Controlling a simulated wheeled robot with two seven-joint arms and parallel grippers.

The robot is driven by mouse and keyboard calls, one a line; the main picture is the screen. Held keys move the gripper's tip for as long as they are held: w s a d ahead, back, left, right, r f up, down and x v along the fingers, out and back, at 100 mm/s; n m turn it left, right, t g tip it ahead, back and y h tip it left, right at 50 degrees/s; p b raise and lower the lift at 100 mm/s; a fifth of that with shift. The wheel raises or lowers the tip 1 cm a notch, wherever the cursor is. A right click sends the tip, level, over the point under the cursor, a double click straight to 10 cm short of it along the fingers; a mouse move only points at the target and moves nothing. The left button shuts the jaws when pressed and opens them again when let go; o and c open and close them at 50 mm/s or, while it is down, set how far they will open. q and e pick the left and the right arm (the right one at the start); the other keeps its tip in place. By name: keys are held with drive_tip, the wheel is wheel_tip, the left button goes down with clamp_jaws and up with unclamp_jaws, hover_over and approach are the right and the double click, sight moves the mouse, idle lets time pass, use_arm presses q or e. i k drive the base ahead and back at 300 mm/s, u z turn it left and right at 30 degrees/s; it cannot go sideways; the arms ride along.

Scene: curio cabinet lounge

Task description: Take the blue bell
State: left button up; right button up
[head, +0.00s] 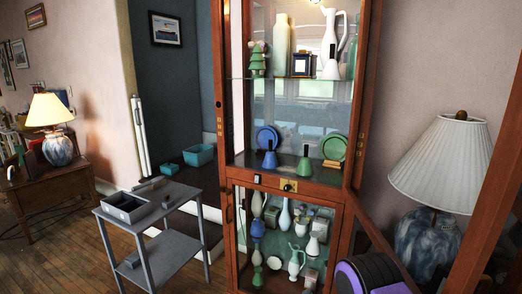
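The blue bell (270,158) stands upright on the glass-fronted cabinet's middle shelf (289,166), in front of a blue plate (266,138). It has a flared blue body and a dark upright handle. A similar green bell (305,160) stands to its right, a short gap away.
The wood-framed cabinet door (498,150) stands swung open to the right, before a lamp (448,165). A green plate (334,147) and a small wooden block (332,164) sit right of the bells. A grey side table (178,205) holding a grey tray (128,207) stands left.

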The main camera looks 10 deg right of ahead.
sight(270, 161)
drive_tip(key=i, duration=0.3)
drive_tip(key=u, duration=0.85)
drive_tip(key=i, duration=1.65)
drive_tip(key=z, duration=1.1)
